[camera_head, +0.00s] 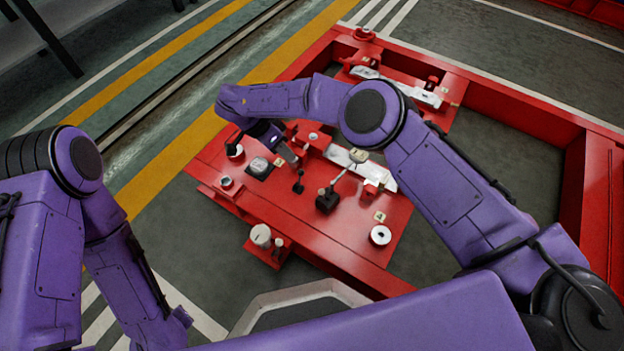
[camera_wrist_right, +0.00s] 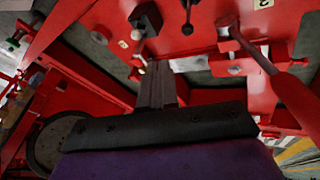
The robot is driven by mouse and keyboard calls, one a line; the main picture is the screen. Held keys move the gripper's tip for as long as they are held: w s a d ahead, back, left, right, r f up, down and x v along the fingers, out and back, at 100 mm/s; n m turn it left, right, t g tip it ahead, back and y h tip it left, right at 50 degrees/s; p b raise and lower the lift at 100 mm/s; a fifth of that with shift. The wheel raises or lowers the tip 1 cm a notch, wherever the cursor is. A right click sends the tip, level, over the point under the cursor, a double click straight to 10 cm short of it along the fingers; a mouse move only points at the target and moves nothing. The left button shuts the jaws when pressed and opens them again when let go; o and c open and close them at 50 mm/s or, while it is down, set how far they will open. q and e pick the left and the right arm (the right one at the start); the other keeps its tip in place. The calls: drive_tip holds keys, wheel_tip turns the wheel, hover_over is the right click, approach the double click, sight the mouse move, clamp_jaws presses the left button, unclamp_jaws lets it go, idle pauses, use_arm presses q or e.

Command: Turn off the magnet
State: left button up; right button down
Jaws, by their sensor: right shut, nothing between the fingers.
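I cannot tell which part is the magnet or its switch. On the red panel (camera_head: 362,220), a black block (camera_head: 327,201) carries a lever tilted up to the right with a pale tip (camera_head: 359,157). A small black lever (camera_head: 298,182) stands left of it. My right gripper (camera_head: 289,154) is over the panel's left part, partly hidden by my arm. In the right wrist view its fingers (camera_wrist_right: 156,75) are shut and empty, below the black block (camera_wrist_right: 146,19) and black lever (camera_wrist_right: 187,16). My left gripper is out of view.
A round white-topped part (camera_head: 381,235) is at the panel's right edge. A pale cylinder (camera_head: 261,235) stands on a lower red ledge. A red handle (camera_wrist_right: 270,70) is right of my fingers in the wrist view. A red frame (camera_head: 520,110) surrounds the panel.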

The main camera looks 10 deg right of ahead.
drive_tip(key=b, duration=0.3)
approach(323, 195)
drive_tip(key=w+f, duration=0.5)
drive_tip(key=s+d, duration=0.2)
drive_tip(key=s, duration=0.1)
drive_tip(key=shift+s+d+f, duration=0.2)
drive_tip(key=shift+f, duration=0.15)
